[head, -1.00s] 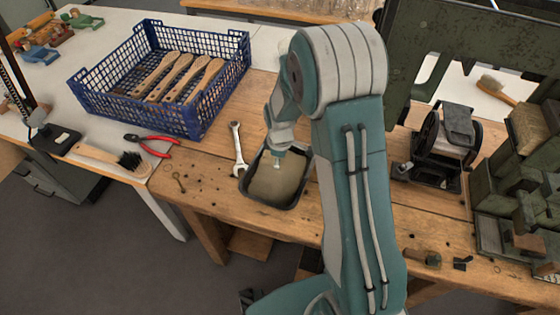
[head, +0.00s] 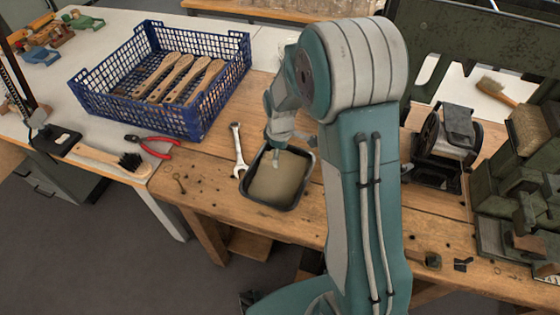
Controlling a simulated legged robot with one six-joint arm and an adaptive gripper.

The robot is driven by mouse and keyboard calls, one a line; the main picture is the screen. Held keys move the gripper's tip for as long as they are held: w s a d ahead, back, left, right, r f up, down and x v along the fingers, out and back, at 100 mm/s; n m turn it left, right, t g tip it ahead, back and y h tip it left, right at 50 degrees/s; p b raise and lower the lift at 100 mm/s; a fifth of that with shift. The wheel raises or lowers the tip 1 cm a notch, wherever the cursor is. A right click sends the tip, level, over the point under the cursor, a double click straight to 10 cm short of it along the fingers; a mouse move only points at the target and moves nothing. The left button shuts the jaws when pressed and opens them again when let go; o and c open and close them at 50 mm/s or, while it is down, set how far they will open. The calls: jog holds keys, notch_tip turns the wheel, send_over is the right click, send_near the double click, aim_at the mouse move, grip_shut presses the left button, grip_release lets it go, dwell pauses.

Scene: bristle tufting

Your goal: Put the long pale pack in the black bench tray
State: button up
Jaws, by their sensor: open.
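The black bench tray (head: 297,192) stands on the wooden bench, left of my arm. A flat tan surface (head: 272,186) fills its inside; I cannot tell whether this is loose fill or the tray's contents. My gripper (head: 276,157) is over the back part of the tray, pointing down, and is open. It is small in view and partly turned away, and I see nothing clearly held in it. I cannot make out a separate long pale pack; my arm hides part of the bench behind and right of the tray.
A blue crate (head: 152,118) holding several wooden brush handles stands at back left. A wrench (head: 238,150) lies close left of the tray. Red pliers (head: 150,147) and a black-bristled brush (head: 108,158) lie further left. A machine (head: 445,145) stands to the right.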

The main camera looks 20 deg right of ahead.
jog(key=s+r+m+t, duration=0.15)
jog(key=s+r, duration=0.35)
jog(key=r, duration=0.5)
jog(key=s+r+m+t, duration=0.1)
jog(key=s+r+m, duration=0.25)
jog(key=r, duration=0.65)
jog(key=s+r+m+t, duration=0.3)
jog(key=s+m, duration=0.3)
jog(key=s, duration=0.8)
jog(key=shift+v, duration=0.8)
jog(key=shift+c, duration=0.4)
